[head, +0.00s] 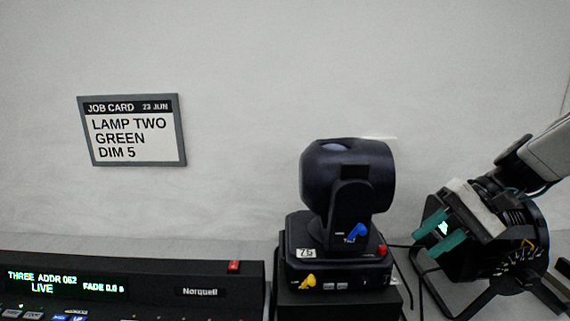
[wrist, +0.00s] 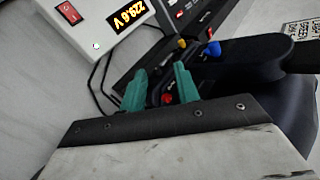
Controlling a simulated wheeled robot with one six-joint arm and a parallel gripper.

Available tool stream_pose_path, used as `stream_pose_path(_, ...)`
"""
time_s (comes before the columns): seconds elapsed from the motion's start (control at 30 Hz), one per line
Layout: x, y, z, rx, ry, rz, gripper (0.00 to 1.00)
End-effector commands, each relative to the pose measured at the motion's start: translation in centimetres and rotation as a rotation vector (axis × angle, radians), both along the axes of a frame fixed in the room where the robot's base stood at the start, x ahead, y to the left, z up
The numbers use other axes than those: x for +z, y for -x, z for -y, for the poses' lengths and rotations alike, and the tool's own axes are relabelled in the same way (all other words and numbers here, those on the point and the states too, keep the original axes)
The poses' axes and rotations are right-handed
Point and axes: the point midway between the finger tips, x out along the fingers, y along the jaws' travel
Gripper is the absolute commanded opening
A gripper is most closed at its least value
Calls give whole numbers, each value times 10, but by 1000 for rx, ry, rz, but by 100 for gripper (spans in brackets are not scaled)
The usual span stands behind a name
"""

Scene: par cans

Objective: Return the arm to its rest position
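My gripper (head: 422,246) is at the right of the head view, with two green fingers apart and nothing seen between them. My arm (head: 548,155) reaches in from the right edge. The gripper is in front of a round black lamp (head: 520,235) and to the right of a moving-head lamp (head: 345,185). In the wrist view my gripper (wrist: 160,68) is open too, and a red knob (wrist: 166,98) on the moving-head lamp's base shows behind the gap. I cannot tell whether the fingers touch anything.
A console (head: 130,285) with a lit display stands at the lower left. A job card (head: 132,130) hangs on the wall. Black cables (head: 413,275) run between the lamps. The wrist view shows a white box (wrist: 95,25) with a red switch and a yellow readout. Space above the lamps is clear.

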Motion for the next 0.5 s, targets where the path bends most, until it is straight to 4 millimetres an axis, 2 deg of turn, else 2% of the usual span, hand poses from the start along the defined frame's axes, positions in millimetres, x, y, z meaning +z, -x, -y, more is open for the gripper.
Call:
stream_pose_path(0.03,-2,22,-6,22,82,-20,31)
stream_pose_path(0.2,-13,85,-8,75,362,-56,31)
stream_pose_path(0.4,-18,141,0,136,640,16,31)
stream_pose_path(0.5,-18,161,3,178,740,82,31)
